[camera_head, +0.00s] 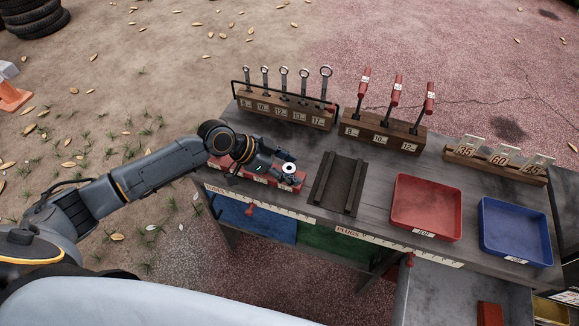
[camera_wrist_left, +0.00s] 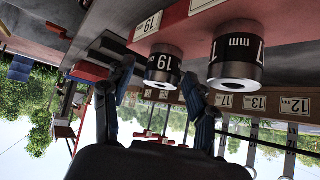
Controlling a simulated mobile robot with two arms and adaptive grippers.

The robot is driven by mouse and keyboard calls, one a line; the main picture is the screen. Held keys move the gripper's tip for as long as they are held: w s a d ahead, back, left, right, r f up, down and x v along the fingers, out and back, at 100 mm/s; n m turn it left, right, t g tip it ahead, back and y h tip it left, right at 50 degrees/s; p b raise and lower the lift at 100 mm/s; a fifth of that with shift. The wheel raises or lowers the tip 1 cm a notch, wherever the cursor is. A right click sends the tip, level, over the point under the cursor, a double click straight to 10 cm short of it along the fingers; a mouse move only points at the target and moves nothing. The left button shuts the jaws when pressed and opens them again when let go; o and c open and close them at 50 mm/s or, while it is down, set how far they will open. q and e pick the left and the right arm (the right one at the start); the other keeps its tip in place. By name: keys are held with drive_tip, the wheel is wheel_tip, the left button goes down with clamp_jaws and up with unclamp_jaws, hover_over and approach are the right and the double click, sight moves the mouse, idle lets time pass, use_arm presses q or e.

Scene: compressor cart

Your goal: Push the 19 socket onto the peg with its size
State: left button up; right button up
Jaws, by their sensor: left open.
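The 19 socket (camera_wrist_left: 163,66), a silver cylinder with a black "19" band, is at the red socket rail (camera_wrist_left: 200,35) beside the rail's 19 label. In the left wrist view, which is upside down, it stands straight along the rail's upright direction. How far down on a peg it sits is hidden. My left gripper (camera_wrist_left: 158,88) is open, its two blue-padded fingers on either side of the socket's end, with no clear contact. In the head view my left gripper (camera_head: 279,165) is over the right end of the red rail (camera_head: 245,174). My right gripper is not in view.
A larger 17 mm socket (camera_wrist_left: 235,58) is beside the 19 socket. A dark grooved holder (camera_head: 338,183), red tray (camera_head: 427,207) and blue tray (camera_head: 515,232) are to the right.

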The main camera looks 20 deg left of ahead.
use_arm(q)
drive_tip(key=shift+a+r, duration=0.1)
drive_tip(key=shift+a, duration=0.05)
drive_tip(key=v, duration=1.1)
drive_tip(key=shift+s+a+r, duration=0.15)
drive_tip(key=shift+s+r, duration=0.05)
drive_tip(key=shift+r, duration=0.05)
